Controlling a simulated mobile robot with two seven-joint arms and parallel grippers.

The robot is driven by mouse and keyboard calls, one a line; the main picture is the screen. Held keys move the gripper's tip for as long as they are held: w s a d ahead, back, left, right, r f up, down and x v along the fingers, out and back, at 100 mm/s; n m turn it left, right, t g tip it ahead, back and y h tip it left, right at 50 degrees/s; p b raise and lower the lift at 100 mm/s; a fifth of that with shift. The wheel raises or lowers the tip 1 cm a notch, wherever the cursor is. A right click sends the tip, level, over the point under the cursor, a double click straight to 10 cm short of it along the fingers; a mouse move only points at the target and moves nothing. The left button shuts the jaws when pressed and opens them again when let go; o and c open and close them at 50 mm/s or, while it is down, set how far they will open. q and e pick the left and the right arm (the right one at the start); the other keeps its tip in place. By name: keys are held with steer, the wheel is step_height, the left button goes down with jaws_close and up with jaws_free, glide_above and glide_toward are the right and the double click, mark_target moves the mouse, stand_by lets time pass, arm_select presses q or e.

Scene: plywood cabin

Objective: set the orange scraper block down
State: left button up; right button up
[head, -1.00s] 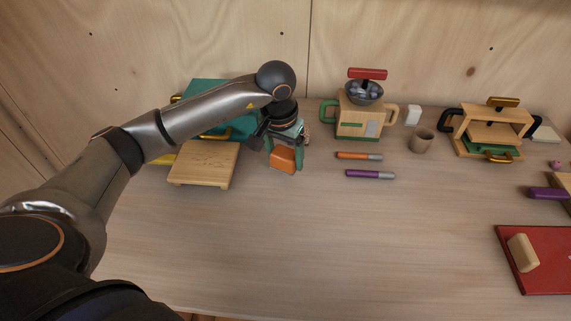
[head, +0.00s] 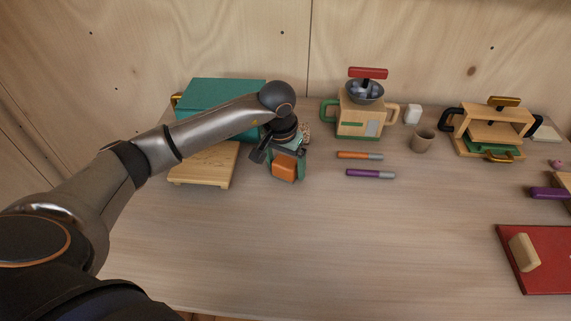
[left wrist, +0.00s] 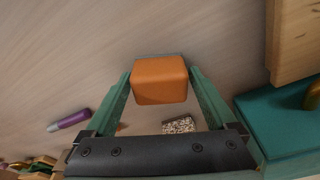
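The orange scraper block (head: 285,168) is between the fingers of my left gripper (head: 286,170), to the right of the wooden board. In the left wrist view the block (left wrist: 160,80) sits between the two green fingertips (left wrist: 161,76), which appear to press on its sides. The gripper is shut on it. Whether the underside of the block touches the table (head: 300,240) cannot be told. My right gripper is in neither view.
A wooden board (head: 206,165) and a teal box (head: 220,95) stand left of the gripper. A speckled block (left wrist: 180,124) lies close behind it. Orange (head: 358,155) and purple (head: 370,174) markers lie to the right. The front middle of the table is clear.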

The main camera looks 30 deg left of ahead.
mark_target(282, 167)
arm_select(q)
steer(key=shift+o, duration=0.5)
steer(key=shift+r+p, duration=0.3)
steer(key=shift+p, duration=0.05)
step_height(282, 167, up, 12)
steer(key=s, duration=0.1)
steer(key=shift+s+f, duration=0.2)
steer(key=shift+s, duration=0.2)
